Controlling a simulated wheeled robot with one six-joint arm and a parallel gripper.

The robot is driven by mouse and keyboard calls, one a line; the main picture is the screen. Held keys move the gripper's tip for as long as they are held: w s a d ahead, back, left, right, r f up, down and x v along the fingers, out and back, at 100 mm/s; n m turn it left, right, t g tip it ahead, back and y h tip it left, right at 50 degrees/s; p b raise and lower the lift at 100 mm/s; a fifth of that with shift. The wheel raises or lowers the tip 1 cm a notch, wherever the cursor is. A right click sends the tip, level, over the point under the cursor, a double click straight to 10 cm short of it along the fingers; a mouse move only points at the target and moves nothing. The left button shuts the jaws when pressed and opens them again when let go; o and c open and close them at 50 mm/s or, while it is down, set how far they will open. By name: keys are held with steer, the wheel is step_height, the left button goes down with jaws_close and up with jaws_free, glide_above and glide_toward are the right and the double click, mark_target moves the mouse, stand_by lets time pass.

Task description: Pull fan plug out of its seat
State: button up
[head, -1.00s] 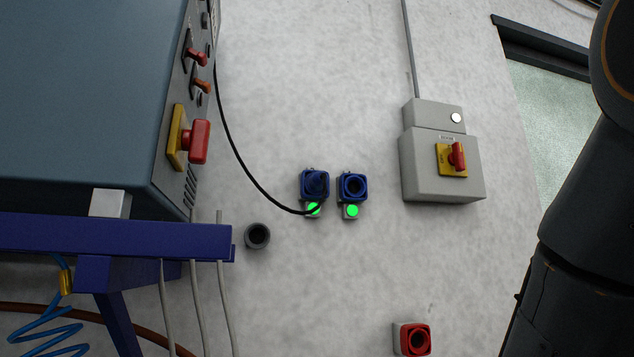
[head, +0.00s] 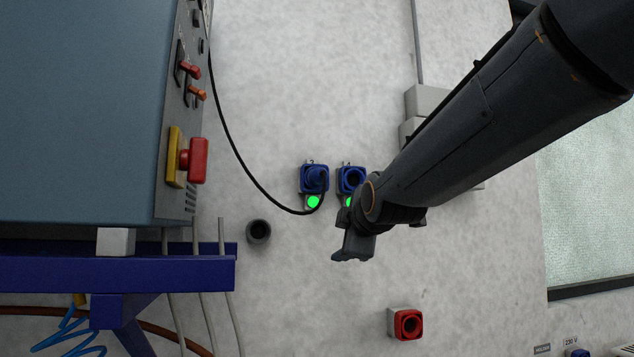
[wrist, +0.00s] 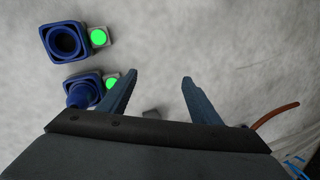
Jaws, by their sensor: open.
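The fan plug (head: 316,178) is blue with a black cable and sits in the left of two blue wall sockets. In the wrist view the plug (wrist: 82,94) shows at the lower left, in the lower blue socket. The right blue socket (head: 352,179) looks empty; it shows at the upper left in the wrist view (wrist: 65,43). Green lights glow beside both sockets. My gripper (head: 350,254) is in front of the wall, below and right of the plug. In the wrist view my gripper (wrist: 159,78) is open with nothing between its fingers, to the right of the plug.
A dark round grey holder (head: 258,231) is on the wall, lower left of the plug. A cabinet (head: 85,110) with switches and a blue frame (head: 110,272) fill the left. A red socket (head: 407,323) is below. My arm partly covers a grey wall box (head: 426,100).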

mark_target(322, 173)
step_height(322, 173, up, 15)
steer(key=s+a+n+t+y+p, duration=0.1)
steer(key=a+n+t, duration=0.1)
steer(key=n, duration=0.1)
steer(key=shift+s+a+t+p, duration=0.25)
steer(key=shift+a+t+p, duration=0.05)
steer(key=shift+a+t, duration=0.1)
steer(key=shift+w+a, duration=0.1)
steer(key=shift+w, duration=0.45)
steer(key=shift+x, duration=3.95)
steer(key=shift+p, duration=0.55)
jaws_close()
steer(key=shift+s, duration=0.1)
